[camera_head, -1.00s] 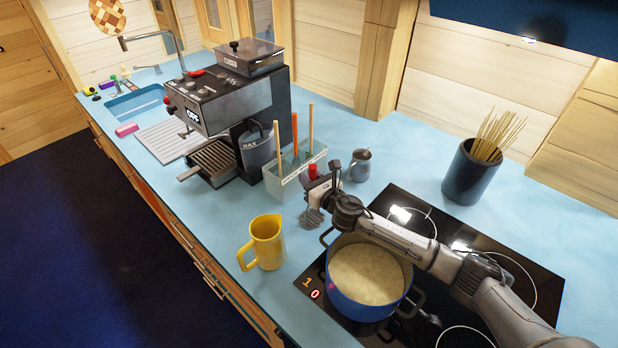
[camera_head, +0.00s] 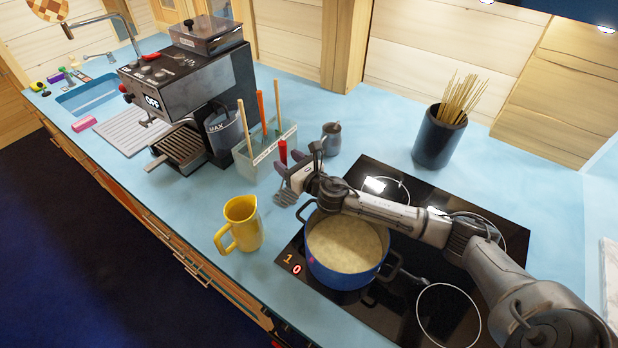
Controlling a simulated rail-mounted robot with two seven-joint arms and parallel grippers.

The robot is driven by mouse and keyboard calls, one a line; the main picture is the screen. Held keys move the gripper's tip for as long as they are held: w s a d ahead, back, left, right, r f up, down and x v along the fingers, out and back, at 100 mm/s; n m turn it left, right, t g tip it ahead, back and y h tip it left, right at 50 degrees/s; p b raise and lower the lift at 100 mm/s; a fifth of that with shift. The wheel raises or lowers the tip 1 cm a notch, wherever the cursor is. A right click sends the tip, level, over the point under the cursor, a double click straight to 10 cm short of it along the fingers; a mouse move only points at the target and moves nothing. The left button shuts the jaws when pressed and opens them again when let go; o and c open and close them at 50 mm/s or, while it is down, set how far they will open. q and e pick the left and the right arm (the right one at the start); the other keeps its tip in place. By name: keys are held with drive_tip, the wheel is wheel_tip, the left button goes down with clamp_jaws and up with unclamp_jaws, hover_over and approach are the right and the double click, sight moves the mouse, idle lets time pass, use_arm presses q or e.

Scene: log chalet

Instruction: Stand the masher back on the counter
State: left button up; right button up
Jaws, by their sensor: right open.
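The masher has a red handle (camera_head: 283,152) that points up and a grey slotted head (camera_head: 286,194) low at the counter, left of the blue pot. It looks upright, with its middle hidden by my right gripper (camera_head: 288,168). My right gripper is open, with its dark fingers close around or beside the masher; I cannot tell whether they touch it. The blue counter (camera_head: 190,215) runs under all of this. My left gripper is not in view.
A blue pot (camera_head: 345,278) of pale food sits on the black hob (camera_head: 460,220) under my right arm. A yellow jug (camera_head: 243,224), a utensil box (camera_head: 262,160), a metal pitcher (camera_head: 331,138) and a coffee machine (camera_head: 195,90) stand nearby. A dark spaghetti pot (camera_head: 438,138) stands behind the hob.

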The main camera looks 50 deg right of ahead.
drive_tip(key=s+b, duration=0.2)
drive_tip(key=s, duration=0.8)
drive_tip(key=shift+a, duration=0.15)
